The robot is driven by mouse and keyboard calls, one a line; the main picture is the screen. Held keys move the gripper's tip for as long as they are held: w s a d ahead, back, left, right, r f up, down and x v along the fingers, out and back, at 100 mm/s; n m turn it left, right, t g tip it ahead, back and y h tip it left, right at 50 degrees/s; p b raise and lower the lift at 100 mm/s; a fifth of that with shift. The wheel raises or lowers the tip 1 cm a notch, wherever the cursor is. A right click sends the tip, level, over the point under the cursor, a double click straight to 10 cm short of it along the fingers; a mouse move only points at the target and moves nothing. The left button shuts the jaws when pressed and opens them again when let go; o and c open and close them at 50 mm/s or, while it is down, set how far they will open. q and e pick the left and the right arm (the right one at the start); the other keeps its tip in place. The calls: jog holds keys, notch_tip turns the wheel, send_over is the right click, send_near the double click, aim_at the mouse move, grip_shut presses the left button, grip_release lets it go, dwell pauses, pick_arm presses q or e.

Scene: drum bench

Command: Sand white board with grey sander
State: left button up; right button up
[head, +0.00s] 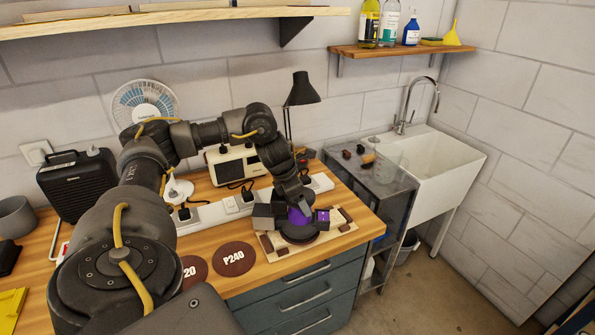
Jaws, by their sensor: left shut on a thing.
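A pale board (339,229) with brown patches lies on the wooden bench near its right front corner. A sander with a purple body and a dark round base (300,235) is over the board, and it looks purple and dark rather than plain grey. My left gripper (295,213) reaches in from above and is shut on the sander. The gripper and sander hide the middle of the board. I cannot tell whether the base touches the board. My right gripper is not in view.
Brown discs lie on the wooden bench (255,278): one marked P240 (234,259), another (193,272) partly hidden by my arm. A black lamp (302,90), a cream device (235,165) and power strips stand behind. A metal side table (372,180) and white sink (440,165) are right.

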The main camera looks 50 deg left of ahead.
pick_arm(q)
jog(key=shift+w+d+r, duration=0.1)
jog(key=shift+w+d, duration=0.1)
jog(key=shift+w, duration=0.6)
jog(key=shift+w+d+r, duration=0.1)
jog(key=shift+w+d, duration=0.05)
jog(key=shift+w, duration=0.85)
jog(key=shift+w+d+f+p, duration=0.15)
jog(key=shift+w+d, duration=0.15)
jog(key=shift+w, duration=0.4)
jog(key=shift+w+d+p, duration=0.15)
jog(key=shift+w+d, duration=0.1)
jog(key=shift+w, duration=0.45)
jog(key=shift+w, duration=0.15)
jog(key=shift+w+d, duration=0.25)
jog(key=shift+w, duration=0.65)
jog(key=shift+w+d, duration=0.25)
jog(key=shift+w, duration=0.65)
